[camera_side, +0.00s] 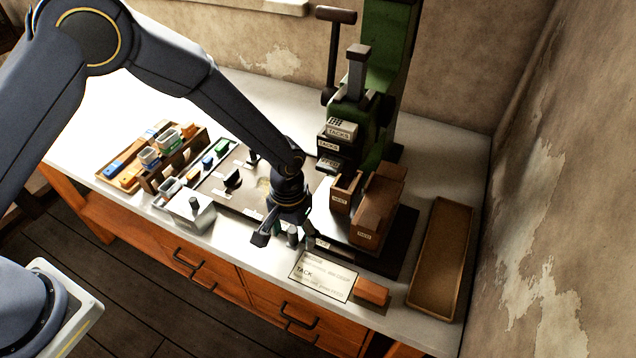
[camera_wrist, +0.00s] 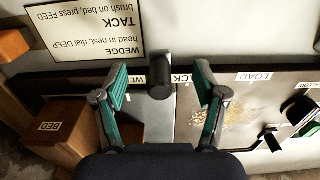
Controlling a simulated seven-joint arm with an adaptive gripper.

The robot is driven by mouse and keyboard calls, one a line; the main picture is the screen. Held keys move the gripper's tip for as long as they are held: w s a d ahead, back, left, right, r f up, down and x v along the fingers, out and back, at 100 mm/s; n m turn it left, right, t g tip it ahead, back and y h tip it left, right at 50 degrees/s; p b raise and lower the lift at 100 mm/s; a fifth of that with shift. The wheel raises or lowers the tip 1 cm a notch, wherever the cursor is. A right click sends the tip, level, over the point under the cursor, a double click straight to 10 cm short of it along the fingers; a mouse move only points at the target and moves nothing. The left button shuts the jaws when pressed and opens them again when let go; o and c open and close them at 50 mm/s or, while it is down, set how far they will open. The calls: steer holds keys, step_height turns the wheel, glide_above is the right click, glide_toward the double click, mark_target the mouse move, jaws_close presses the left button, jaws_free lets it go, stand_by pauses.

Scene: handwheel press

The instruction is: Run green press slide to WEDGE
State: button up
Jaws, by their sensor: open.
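My gripper (camera_side: 285,235) is low over the front of the press base, and its two teal-padded fingers (camera_wrist: 162,95) are open. A dark round knob (camera_wrist: 160,80) stands between the fingers in the wrist view, apart from both, at the front edge of a grey plate (camera_wrist: 160,118). Front labels, partly hidden, start "WE" (camera_wrist: 138,80) left of the knob and end "ACK" (camera_wrist: 181,78) right of it; "LOAD" (camera_wrist: 254,77) is farther right. The green press (camera_side: 383,45) stands at the back in the side view. Which part moves as the slide is unclear.
An instruction card (camera_side: 322,276) naming WEDGE and TACK lies in front. A brown box marked BED (camera_wrist: 60,130) stands left of the fingers in the wrist view. A long tray (camera_side: 442,258) is at the right. Golden specks (camera_wrist: 235,115) lie right of the grey plate.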

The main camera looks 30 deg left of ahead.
steer(key=shift+o, duration=0.2)
steer(key=shift+r, duration=4)
steer(key=s+a+r+t+h, duration=0.1)
steer(key=s+a+r, duration=0.1)
steer(key=a+r, duration=0.6)
steer(key=s+a+r+t, duration=0.25)
steer(key=a+r, duration=0.25)
steer(key=r, duration=0.5)
steer(key=s+a+r+t+y, duration=0.1)
steer(key=s+a+r, duration=0.3)
steer(key=s+a, duration=0.5)
steer(key=s+t, duration=0.1)
steer(key=s, duration=0.2)
steer(key=shift+s+a+r, duration=0.25)
steer(key=shift+r, duration=0.05)
